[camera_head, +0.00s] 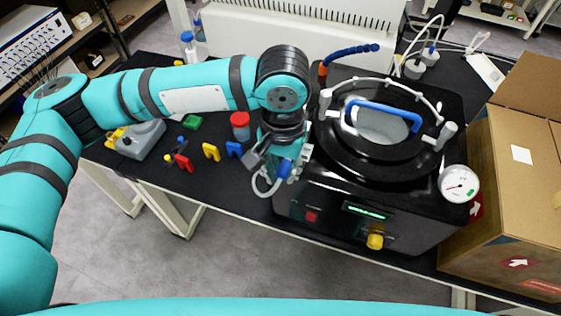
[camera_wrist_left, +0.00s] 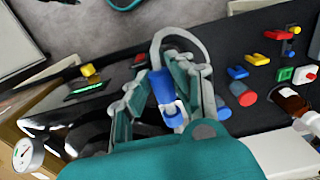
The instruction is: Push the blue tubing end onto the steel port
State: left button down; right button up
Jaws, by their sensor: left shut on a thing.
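My left gripper (camera_head: 274,160) is low at the left side of the black freeze dryer (camera_head: 335,190). In the left wrist view its fingers (camera_wrist_left: 160,90) are closed around the blue tubing end (camera_wrist_left: 161,86). The blue end also shows in the head view (camera_head: 284,170), with a pale tube (camera_head: 262,189) looping from it. In the wrist view a pale, shiny piece (camera_wrist_left: 173,112) meets the blue end at its lower edge. I cannot tell whether this is the steel port, or whether the end is seated on it. My right gripper is out of view.
A cardboard box (camera_head: 510,180) stands right of the dryer, beside its gauge (camera_head: 459,184). A red-topped jar (camera_head: 240,126), yellow and blue clips (camera_head: 211,152) and a grey device (camera_head: 141,139) are on the black bench to the left. A blue hose (camera_head: 350,52) rises behind the dryer lid.

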pick_arm(q)
jog(key=shift+w+f+b, duration=0.1)
jog(key=shift+f+b, duration=0.2)
jog(key=shift+f, duration=0.25)
jog(key=shift+w+f+b, duration=0.15)
jog(key=shift+f+b, duration=0.15)
jog(key=shift+w+f+b, duration=0.3)
jog(key=shift+f+b, duration=0.55)
jog(key=shift+b, duration=0.15)
jog(key=shift+f+b, duration=0.3)
jog(key=shift+b, duration=0.1)
jog(key=shift+w+d+r+p, duration=0.2)
jog(key=shift+w+r+p, duration=0.05)
jog(key=shift+w+p, duration=0.25)
jog(key=shift+w+d+f+p, duration=0.1)
jog(key=shift+w+d+p, duration=0.05)
jog(key=shift+w+p, duration=0.3)
jog(key=shift+w+d+f+p, duration=0.1)
jog(key=shift+w+d+p, duration=0.1)
jog(key=shift+w, duration=0.3)
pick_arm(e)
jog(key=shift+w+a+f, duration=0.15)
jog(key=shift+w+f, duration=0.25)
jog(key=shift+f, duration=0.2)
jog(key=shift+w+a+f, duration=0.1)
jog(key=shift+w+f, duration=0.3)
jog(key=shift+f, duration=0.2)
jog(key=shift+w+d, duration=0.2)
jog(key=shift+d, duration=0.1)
